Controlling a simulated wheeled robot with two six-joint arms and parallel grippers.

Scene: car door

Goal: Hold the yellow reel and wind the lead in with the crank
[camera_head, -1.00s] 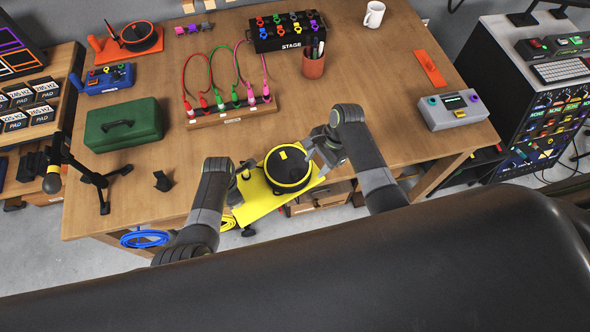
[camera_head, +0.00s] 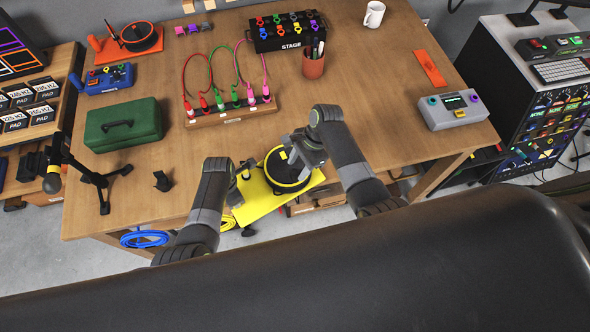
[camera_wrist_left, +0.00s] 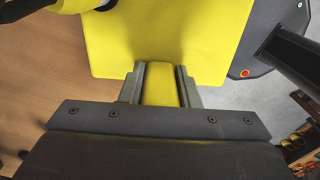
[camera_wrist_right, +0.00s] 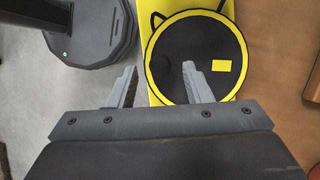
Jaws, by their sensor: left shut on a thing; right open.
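The yellow reel (camera_head: 263,201) lies at the table's front edge, with a yellow base and a black drum (camera_head: 275,166) rimmed in yellow. My left gripper (camera_head: 243,172) is shut on a yellow bar of the reel, which shows between its jaws in the left wrist view (camera_wrist_left: 160,84). My right gripper (camera_head: 295,158) is open over the drum. In the right wrist view, its jaws (camera_wrist_right: 158,82) stand apart, one over the black disc (camera_wrist_right: 200,50) and one outside its rim. A dark round knob (camera_wrist_right: 164,67), seemingly the crank's, lies between them; contact cannot be told.
A green case (camera_head: 123,125), a socket strip with coloured leads (camera_head: 232,115) and a black tripod (camera_head: 100,180) stand on the table. A blue coil (camera_head: 145,238) hangs at the front edge. The right middle of the table is clear.

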